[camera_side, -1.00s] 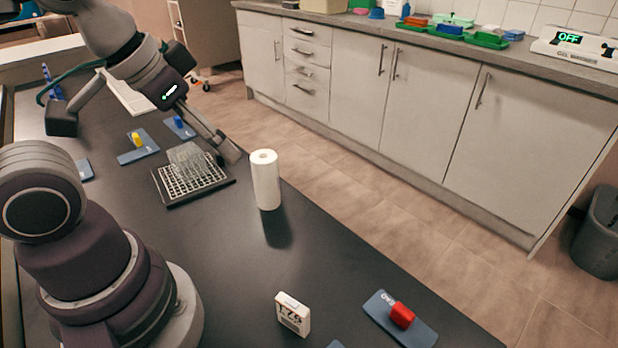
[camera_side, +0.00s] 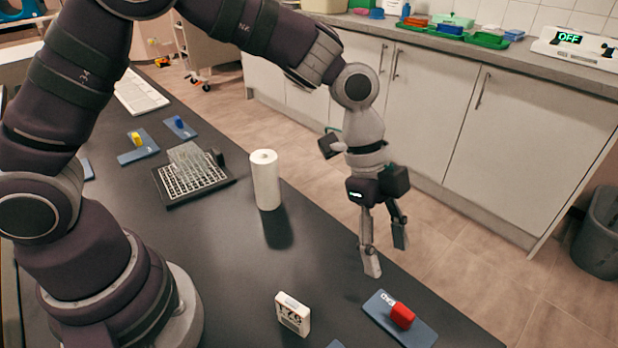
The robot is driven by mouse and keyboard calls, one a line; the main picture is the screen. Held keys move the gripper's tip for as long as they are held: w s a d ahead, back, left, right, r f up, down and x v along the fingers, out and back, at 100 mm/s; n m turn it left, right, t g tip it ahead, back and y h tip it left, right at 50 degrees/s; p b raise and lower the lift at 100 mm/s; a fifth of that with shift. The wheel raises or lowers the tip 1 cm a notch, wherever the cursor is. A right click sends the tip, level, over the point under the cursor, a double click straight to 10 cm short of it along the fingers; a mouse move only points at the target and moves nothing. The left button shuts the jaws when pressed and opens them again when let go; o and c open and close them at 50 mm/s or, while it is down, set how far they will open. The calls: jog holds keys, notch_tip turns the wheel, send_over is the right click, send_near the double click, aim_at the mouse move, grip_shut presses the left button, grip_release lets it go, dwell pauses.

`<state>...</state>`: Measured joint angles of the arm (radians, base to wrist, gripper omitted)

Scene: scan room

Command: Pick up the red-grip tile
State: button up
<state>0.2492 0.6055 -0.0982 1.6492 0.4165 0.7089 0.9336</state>
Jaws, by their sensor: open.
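The red-grip tile is a flat blue-grey plate (camera_side: 412,333) with a red block-shaped grip (camera_side: 402,315) on top and white lettering at its left end. It lies on the dark table near the right edge, at the lower right of the side view. My gripper (camera_side: 386,260) points down above and slightly behind the tile. Its two fingers are spread apart with nothing between them. It is clear of the tile.
A white paper roll (camera_side: 265,180) stands mid-table. A white box marked with a number (camera_side: 292,314) stands left of the tile. A rack (camera_side: 190,183), a yellow-grip tile (camera_side: 138,146) and a blue-grip tile (camera_side: 178,127) lie farther back. A tile corner shows at the bottom edge.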

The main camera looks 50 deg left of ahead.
aim_at(400, 306)
jog(key=x, duration=1)
jog(key=shift+w+d+f, duration=0.2)
jog(key=shift+w, duration=0.05)
grip_shut()
